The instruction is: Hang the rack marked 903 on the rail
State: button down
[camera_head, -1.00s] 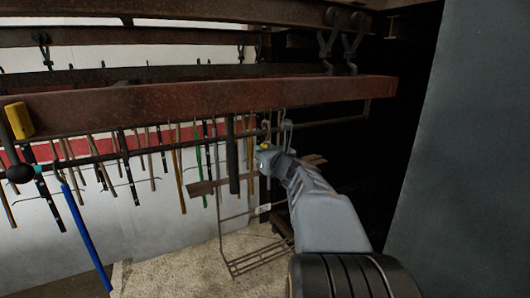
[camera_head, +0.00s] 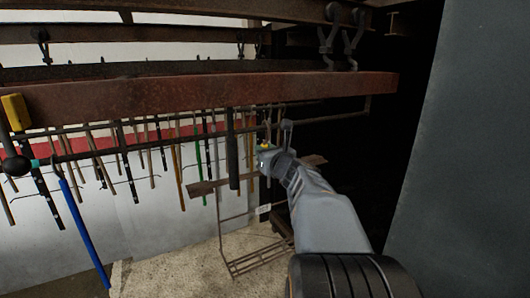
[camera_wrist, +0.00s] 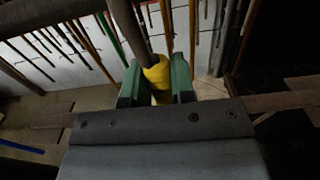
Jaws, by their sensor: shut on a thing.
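My gripper (camera_head: 266,151) is out in front, just below the large rusty beam. In the wrist view, its green fingers (camera_wrist: 155,88) are shut on a yellow sleeve (camera_wrist: 157,72) around a dark rod. A thin wire rack (camera_head: 256,262) hangs below the gripper, with a flat grid at its foot. It seems to be the held thing, but its upper part is partly hidden by my arm. A small white tag (camera_head: 264,209) shows near it; its number is too small to read. A dark horizontal rail (camera_head: 97,157) runs beneath the beam, left of the gripper.
The rusty beam (camera_head: 200,97) crosses above the gripper. Several thin rods hang along the rail, with a blue one (camera_head: 84,235) at the left. A thick dark tube (camera_head: 233,150) hangs close left of the gripper. A grey panel (camera_head: 465,150) stands at the right.

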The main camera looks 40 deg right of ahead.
jog(key=shift+f, duration=0.1)
jog(key=c, duration=0.9)
grip_release()
jog(key=shift+f, duration=0.1)
jog(key=shift+s, duration=0.15)
jog(key=s, duration=0.4)
jog(key=s+a+b, duration=0.1)
jog(key=s, duration=0.4)
jog(key=s+a, duration=0.1)
jog(key=s, duration=0.3)
jog(key=shift+s+b, duration=0.25)
jog(key=shift+b, duration=0.15)
